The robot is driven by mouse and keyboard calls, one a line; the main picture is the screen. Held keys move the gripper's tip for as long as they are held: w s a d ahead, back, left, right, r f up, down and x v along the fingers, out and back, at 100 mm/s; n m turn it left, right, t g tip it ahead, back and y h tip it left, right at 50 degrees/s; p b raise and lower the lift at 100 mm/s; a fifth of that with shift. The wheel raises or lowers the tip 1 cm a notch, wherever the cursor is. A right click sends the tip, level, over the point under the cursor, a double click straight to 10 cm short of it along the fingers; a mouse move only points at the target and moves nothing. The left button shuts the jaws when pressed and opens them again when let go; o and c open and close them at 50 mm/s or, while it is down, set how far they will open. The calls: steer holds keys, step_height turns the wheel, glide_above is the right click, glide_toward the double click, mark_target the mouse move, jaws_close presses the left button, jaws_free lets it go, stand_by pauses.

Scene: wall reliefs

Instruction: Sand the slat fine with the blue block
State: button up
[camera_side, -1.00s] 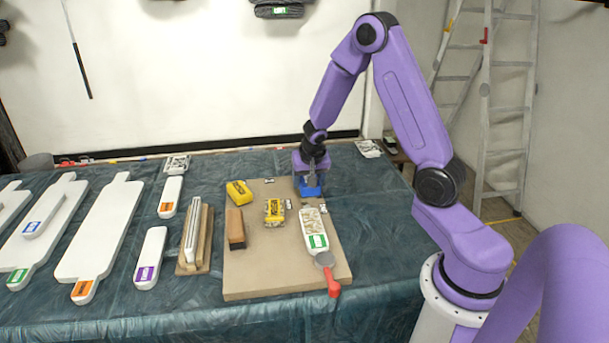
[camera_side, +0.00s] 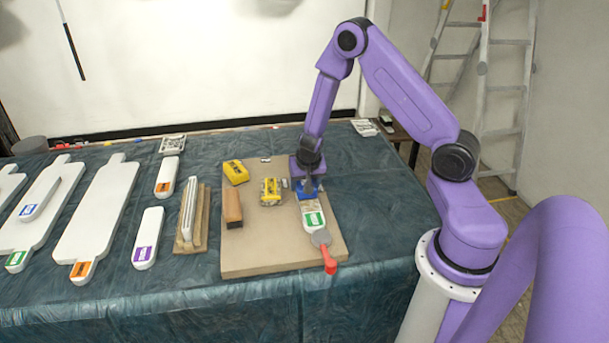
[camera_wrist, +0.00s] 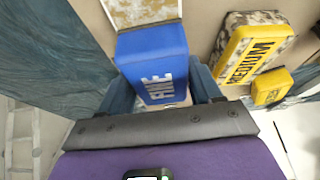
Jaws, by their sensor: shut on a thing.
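My gripper (camera_side: 308,182) is shut on the blue block (camera_side: 311,193), which reads FINE in the wrist view (camera_wrist: 152,62). The slat (camera_side: 313,210), white with a green label, lies on the tan board (camera_side: 262,254). A red-handled clamp (camera_side: 329,262) is at its near end. The blue block is over the slat's far part and hides it; I cannot tell whether they touch. In the wrist view the slat (camera_wrist: 140,12) shows a patchy brown and white face with white rims, just beyond the block.
Two yellow blocks, one (camera_side: 236,172) at the board's far left and one (camera_side: 271,191) left of the slat, and a brown block (camera_side: 233,207) share the board. A wooden rack (camera_side: 192,220) and several white pieces lie further left. The board's front left is clear.

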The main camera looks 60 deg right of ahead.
mark_target(311, 210)
steer(key=shift+s+a, duration=3.45)
steer(key=shift+s, duration=0.1)
steer(key=shift+w+d, duration=4.05)
steer(key=shift+s+a+r, duration=0.1)
steer(key=shift+r, duration=3.95)
